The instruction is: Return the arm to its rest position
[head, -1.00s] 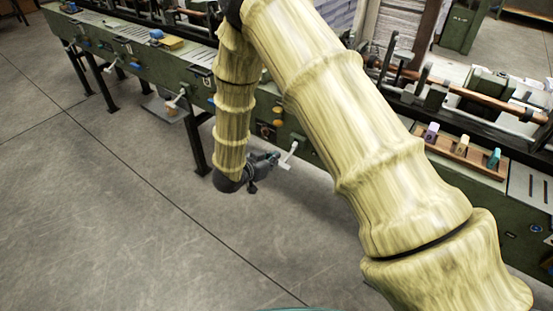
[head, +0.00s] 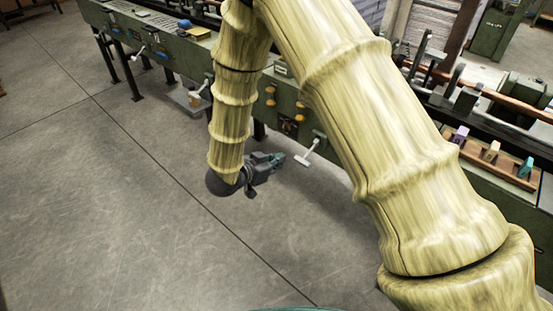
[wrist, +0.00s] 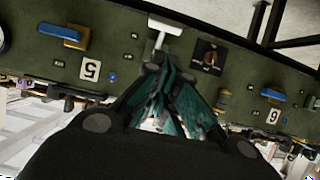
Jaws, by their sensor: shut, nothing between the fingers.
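My gripper (head: 278,160) hangs at the end of my bent, bamboo-like arm in the head view, in front of the green machine's side panel and above the floor. Its fingers point to the right, close to a white T-shaped handle (head: 306,152). In the wrist view my gripper (wrist: 168,68) has its teal fingers drawn together at the tips with nothing between them. The white handle (wrist: 163,28) shows just beyond the tips there; I cannot tell whether they touch.
The long green machine (head: 170,48) runs along the back and right. A wooden tray (head: 500,165) with coloured blocks sits on its right part. In the wrist view the panel carries blue handles (wrist: 60,32) and number plates (wrist: 90,70). The grey floor (head: 120,200) at left is clear.

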